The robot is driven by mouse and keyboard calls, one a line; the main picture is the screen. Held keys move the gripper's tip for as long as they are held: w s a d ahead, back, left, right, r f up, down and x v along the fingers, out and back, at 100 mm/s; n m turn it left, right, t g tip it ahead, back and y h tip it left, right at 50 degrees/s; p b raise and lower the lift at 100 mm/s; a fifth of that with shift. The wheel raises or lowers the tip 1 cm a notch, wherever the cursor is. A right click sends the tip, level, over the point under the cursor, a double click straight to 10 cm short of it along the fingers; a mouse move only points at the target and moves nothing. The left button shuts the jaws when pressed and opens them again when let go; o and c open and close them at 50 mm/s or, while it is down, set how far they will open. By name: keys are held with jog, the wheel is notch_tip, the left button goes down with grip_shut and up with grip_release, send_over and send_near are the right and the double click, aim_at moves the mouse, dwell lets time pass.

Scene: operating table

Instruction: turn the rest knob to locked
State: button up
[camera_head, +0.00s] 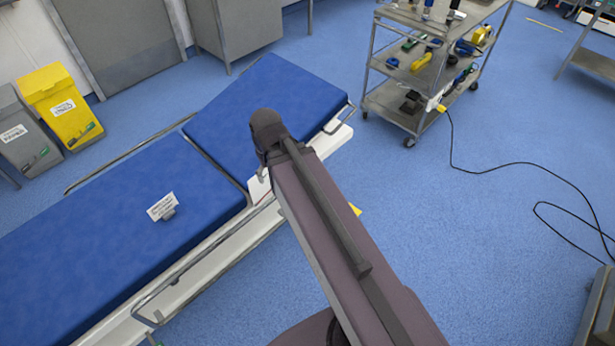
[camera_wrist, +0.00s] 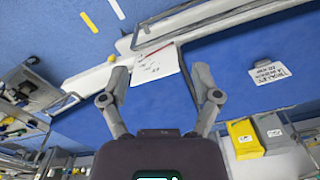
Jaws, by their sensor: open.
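I cannot make out the rest knob in either view. The operating table (camera_head: 85,225) has blue pads, with one end section tilted up. A white plate with a red line (camera_wrist: 155,62) is at the table's side in the wrist view, ahead of my gripper. A white part (camera_head: 258,188) by the pad joint shows in the head view, partly behind my arm. My gripper (camera_wrist: 160,84) is open, its two fingers apart with nothing between them. The plate is beyond the fingertips. In the head view my arm hides the gripper.
Metal side rails (camera_head: 205,250) run along the table. A small sign (camera_head: 162,206) stands on the pad. A shelved trolley (camera_head: 385,60) with several items is at the back right, its cable on the floor. Yellow (camera_head: 62,105) and grey bins stand at left. Floor right of my arm is mostly clear.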

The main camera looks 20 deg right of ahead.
jog(key=w+d+f+n+t+y+b, duration=0.1)
jog(key=w+d+f+n+t+b, duration=0.15)
jog(key=f+b, duration=0.6)
jog(key=w+d+f+n+t+y+b, duration=0.15)
jog(key=w+d+f+b, duration=0.25)
jog(key=f+b, duration=0.45)
jog(key=w+d+f+n+t+y+b, duration=0.1)
jog(key=w+d+f+t+y+b, duration=0.15)
jog(key=f+b, duration=0.55)
jog(key=w+d+f+n+t+h+b, duration=0.1)
jog(key=d+f+b, duration=0.5)
jog(key=b, duration=0.6)
jog(key=w+d+f+n+t+h+b, duration=0.1)
jog(key=w+d+f+t+b, duration=0.2)
jog(key=d+f+t+b, duration=0.3)
jog(key=shift+d+f+b, duration=0.45)
jog(key=shift+d+b, duration=2)
jog(key=shift+b, duration=0.85)
jog(key=shift+w, duration=0.1)
jog(key=b+x, duration=0.5)
jog(key=x, duration=0.8)
jog(key=shift+w, duration=0.25)
jog(key=shift+f, duration=0.15)
